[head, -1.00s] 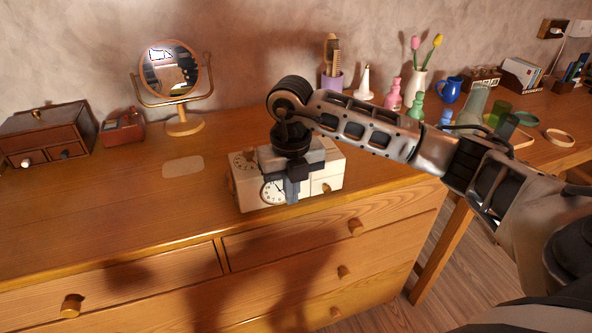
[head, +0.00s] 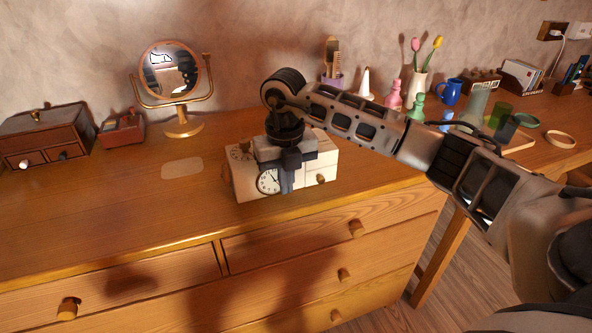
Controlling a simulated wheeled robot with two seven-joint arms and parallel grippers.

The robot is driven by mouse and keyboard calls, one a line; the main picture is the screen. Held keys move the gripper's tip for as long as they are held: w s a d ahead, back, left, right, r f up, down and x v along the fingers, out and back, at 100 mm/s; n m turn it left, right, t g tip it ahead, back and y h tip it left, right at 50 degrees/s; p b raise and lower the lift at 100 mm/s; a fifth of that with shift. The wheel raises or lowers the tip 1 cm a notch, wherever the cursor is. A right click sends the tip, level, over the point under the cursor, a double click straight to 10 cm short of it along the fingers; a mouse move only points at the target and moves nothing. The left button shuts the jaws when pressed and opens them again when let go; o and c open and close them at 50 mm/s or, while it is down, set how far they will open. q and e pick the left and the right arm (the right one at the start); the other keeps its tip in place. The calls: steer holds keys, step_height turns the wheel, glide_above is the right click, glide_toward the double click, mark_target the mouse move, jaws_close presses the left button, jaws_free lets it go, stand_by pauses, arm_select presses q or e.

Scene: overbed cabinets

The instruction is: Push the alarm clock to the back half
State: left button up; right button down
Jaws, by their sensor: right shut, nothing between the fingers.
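The alarm clock (head: 268,181) is a cream box with a round white dial on its front, a second round dial on top and a small knob at the right. It stands upright near the front edge of the wooden dresser top. My right gripper (head: 286,184) points down at the clock's front face, beside the white dial. It is shut and empty and looks to be against the front. The gripper and wrist hide the middle of the clock. My left gripper is not in view.
A pale rounded patch (head: 182,168) lies on the dresser top (head: 110,212) behind and left of the clock. A round mirror (head: 176,75), a wooden box (head: 45,137) and a red box (head: 122,129) stand along the back. The top behind the clock is mostly clear.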

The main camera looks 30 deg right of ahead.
arm_select(q)
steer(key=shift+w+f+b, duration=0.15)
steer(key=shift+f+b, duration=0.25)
steer(key=shift+b, duration=0.05)
arm_select(e)
steer(key=shift+w+d, duration=0.2)
steer(key=shift+w, duration=0.55)
steer(key=shift+w+d, duration=0.15)
steer(key=shift+w, duration=0.6)
steer(key=shift+w+d, duration=0.2)
steer(key=shift+w, duration=0.55)
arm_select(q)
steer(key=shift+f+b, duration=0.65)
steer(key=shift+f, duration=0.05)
arm_select(e)
steer(key=shift+w+d, duration=0.2)
steer(key=shift+w, duration=0.6)
steer(key=shift+w+d, duration=0.15)
steer(key=shift+w, duration=0.65)
steer(key=shift+w+d, duration=0.2)
steer(key=shift+w, duration=0.6)
steer(key=shift+w+d, duration=0.1)
